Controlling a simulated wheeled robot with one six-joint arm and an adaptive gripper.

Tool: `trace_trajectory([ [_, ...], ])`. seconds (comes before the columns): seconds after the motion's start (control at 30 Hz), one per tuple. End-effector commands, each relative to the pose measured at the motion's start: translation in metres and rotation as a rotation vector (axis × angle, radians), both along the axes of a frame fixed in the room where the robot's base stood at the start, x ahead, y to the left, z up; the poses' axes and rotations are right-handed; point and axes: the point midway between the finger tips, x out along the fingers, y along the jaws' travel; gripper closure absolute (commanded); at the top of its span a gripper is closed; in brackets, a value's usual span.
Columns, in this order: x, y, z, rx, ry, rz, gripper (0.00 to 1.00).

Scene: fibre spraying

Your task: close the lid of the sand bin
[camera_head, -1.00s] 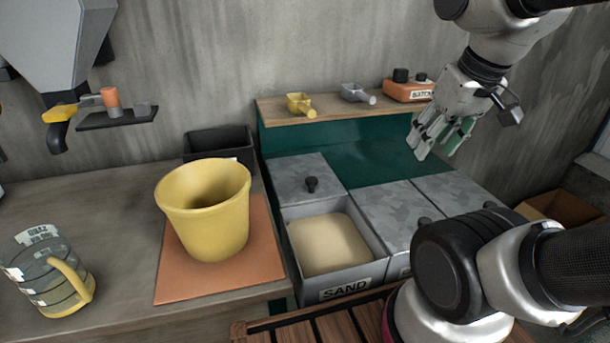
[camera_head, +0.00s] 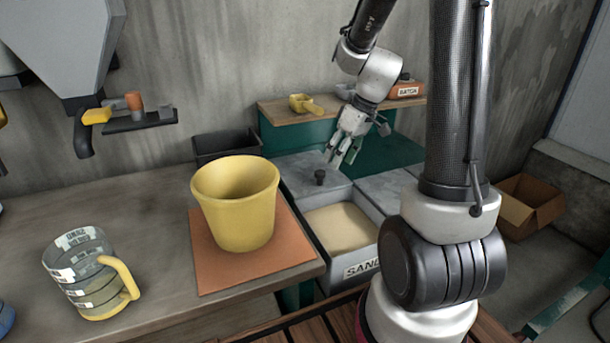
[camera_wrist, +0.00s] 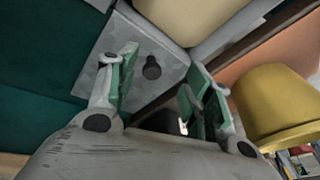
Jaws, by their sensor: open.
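The sand bin (camera_head: 362,266) is a grey box with a SAND label, and pale sand (camera_head: 340,228) shows in its open front. Its grey lid (camera_head: 298,168) lies pushed back behind the opening, with a dark knob (camera_head: 320,177) on top. In the wrist view the lid (camera_wrist: 112,45) and its knob (camera_wrist: 152,68) show beyond the fingers, the knob between them in the picture. My gripper (camera_head: 341,158) is open and empty, above and just behind the knob, apparently apart from it. It also shows in the wrist view (camera_wrist: 160,85).
A yellow bucket (camera_head: 237,205) stands on an orange mat (camera_head: 210,262) to the left. A measuring jug (camera_head: 90,275) is at the front left. A wooden shelf (camera_head: 275,110) with a yellow scoop (camera_head: 304,103) runs behind the bins. Another closed bin lid (camera_head: 385,187) adjoins on the right.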

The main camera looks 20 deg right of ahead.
Motion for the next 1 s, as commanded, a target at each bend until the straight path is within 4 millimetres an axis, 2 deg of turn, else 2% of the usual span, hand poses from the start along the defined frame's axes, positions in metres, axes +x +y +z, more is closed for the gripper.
trace_trajectory([
  [0.03,0.011,0.0,0.005,-0.011,-0.054,0.057,0.49],
  [0.1,0.02,0.001,0.01,-0.031,-0.115,0.139,0.49],
  [0.37,0.027,0.002,0.007,-0.08,-0.191,0.318,0.49],
  [0.73,0.041,0.017,-0.046,-0.08,-0.189,0.324,0.49],
  [1.0,0.046,0.022,-0.061,-0.083,-0.192,0.322,0.49],
])
